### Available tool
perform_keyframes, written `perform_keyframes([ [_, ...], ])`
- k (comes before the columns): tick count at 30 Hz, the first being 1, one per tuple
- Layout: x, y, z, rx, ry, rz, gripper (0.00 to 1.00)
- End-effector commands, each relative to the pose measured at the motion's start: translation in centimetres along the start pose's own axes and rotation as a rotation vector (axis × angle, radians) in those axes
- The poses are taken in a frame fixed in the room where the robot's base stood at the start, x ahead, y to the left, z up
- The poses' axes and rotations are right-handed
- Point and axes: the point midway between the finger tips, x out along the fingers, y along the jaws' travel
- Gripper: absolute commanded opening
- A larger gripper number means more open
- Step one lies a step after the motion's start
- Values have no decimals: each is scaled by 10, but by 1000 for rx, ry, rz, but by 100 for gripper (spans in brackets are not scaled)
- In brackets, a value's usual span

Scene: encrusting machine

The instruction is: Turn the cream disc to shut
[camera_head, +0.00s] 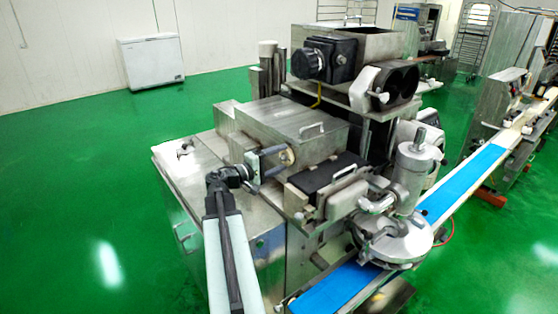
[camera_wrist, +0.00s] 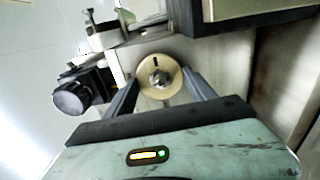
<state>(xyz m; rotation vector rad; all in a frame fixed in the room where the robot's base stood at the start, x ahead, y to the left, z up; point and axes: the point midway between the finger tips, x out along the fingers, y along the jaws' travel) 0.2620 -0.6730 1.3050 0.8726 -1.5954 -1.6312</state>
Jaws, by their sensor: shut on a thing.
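The cream disc (camera_head: 286,157) is a small round knob on the side of the steel machine in the head view. In the wrist view the cream disc (camera_wrist: 158,77) shows a metal hex nut at its centre and a short dark mark near its top edge. My gripper (camera_head: 277,157) reaches it from the left, with its two dark fingers on either side of the disc. In the wrist view my gripper (camera_wrist: 162,85) has one finger at the disc's left edge and one at its right edge, shut on it.
A steel box with a lid handle (camera_head: 312,127) rises just above the disc. A black-topped panel (camera_head: 325,174) sticks out to the right. The blue conveyor belt (camera_head: 335,288) runs past at lower right. Green floor (camera_head: 80,200) is clear at left.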

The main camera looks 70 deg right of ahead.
Motion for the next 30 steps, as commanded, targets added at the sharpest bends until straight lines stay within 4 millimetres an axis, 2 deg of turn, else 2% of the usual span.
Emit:
perform_keyframes([
  [18, 1, 3, -1, 37, 3, 8, 23],
  [19, 1, 3, -1, 37, 3, 8, 69],
  [21, 1, 2, -1, 37, 3, 7, 86],
  [30, 0, 1, 0, 37, 0, 4, 86],
])
